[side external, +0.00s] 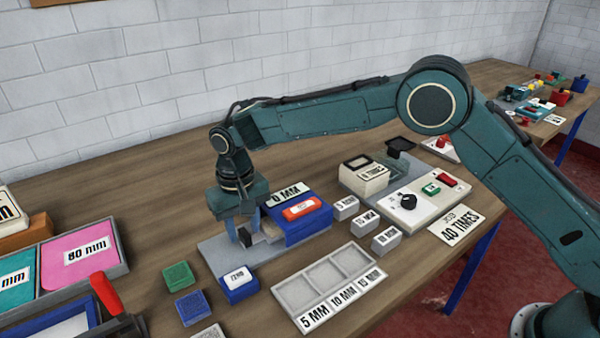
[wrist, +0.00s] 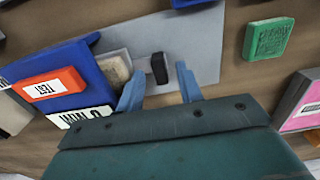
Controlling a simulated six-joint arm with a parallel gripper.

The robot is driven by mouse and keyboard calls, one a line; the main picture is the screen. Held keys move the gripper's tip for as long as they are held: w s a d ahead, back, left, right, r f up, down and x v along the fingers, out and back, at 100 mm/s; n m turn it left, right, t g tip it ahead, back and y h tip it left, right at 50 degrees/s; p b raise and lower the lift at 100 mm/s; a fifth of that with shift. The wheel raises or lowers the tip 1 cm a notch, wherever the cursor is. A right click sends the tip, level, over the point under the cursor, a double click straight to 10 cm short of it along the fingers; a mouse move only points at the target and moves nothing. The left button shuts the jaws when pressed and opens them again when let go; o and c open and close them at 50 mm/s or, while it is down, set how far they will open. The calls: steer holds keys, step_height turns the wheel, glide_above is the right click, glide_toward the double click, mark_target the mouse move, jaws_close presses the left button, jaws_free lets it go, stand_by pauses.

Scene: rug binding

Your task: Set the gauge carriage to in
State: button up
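The gauge is a blue block (side external: 322,223) on a grey plate (side external: 222,254), with a red TEST button (side external: 301,209) and a 0 MM label (side external: 288,193). A small black upright knob (wrist: 159,63), which looks like the carriage handle, stands on the plate beside a pale beige block (wrist: 114,71). My gripper (side external: 246,226) is over the plate, pointing down. In the wrist view its two blue fingers are apart, one to each side of the black knob, with gaps showing. How far down the fingers reach beside the knob is unclear.
A grey tray (side external: 293,290) marked 5, 10 and 15 MM lies in front, with small white blocks (side external: 386,241) near it. A blue block with a white label (side external: 238,283) and a green block (side external: 178,275) sit close to the plate. A control panel (side external: 420,199) is at right.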

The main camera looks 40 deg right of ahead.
mark_target(262, 232)
steer(key=shift+f, duration=0.6)
steer(key=shift+c, duration=0.5)
jaws_close()
steer(key=shift+d, duration=0.1)
steer(key=shift+d, duration=1.75)
steer(key=shift+o, duration=0.5)
jaws_free()
steer(key=shift+d, duration=0.1)
